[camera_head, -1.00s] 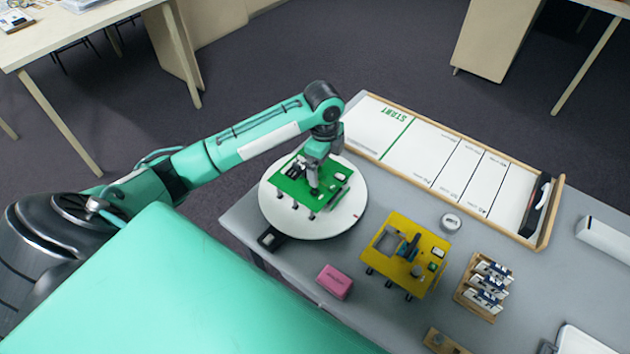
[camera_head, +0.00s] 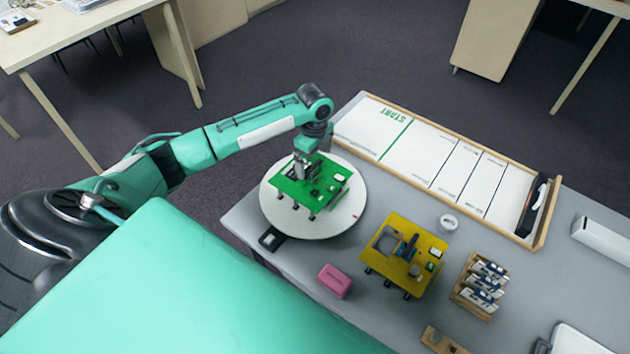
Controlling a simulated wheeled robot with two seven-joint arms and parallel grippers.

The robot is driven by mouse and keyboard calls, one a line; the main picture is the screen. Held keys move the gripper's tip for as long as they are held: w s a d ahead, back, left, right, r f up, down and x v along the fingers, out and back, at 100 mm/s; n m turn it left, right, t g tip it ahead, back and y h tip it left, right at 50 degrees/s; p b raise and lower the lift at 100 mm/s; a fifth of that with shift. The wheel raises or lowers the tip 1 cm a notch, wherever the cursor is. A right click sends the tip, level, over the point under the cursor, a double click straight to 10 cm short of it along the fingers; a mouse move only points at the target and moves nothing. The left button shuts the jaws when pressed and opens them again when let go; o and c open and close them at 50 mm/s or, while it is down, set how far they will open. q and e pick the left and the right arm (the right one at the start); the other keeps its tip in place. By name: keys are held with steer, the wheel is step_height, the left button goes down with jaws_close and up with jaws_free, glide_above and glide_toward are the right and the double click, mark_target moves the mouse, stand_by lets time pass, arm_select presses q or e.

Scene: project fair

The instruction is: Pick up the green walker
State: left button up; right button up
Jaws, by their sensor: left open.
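The green walker (camera_head: 328,179), a flat green board on short dark legs with small parts on top, stands on a round white turntable (camera_head: 330,222) at the table's left end. My left gripper (camera_head: 300,175) points down at the walker's upper left part. It is open; its fingertips are small here, and I cannot tell whether they touch the board or straddle a part on it. The gripper hides some of the walker's far edge. My right gripper is not in view.
A yellow walker (camera_head: 388,268) stands right of the turntable, with a pink block (camera_head: 334,281) before it. A white ring-shaped item (camera_head: 449,222) and a wooden card rack (camera_head: 470,300) lie further right. A wood-edged START track (camera_head: 420,160) runs behind.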

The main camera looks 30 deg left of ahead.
mark_target(313, 168)
arm_select(q)
steer(key=f+p, duration=0.1)
steer(key=f, duration=0.2)
steer(key=shift+s+a+f+p, duration=0.1)
steer(key=shift+a+f+p, duration=0.1)
steer(key=shift+f+p, duration=0.15)
steer(key=shift+f, duration=0.65)
steer(key=c, duration=0.9)
steer(key=shift+r, duration=0.1)
steer(key=shift+c, duration=1.1)
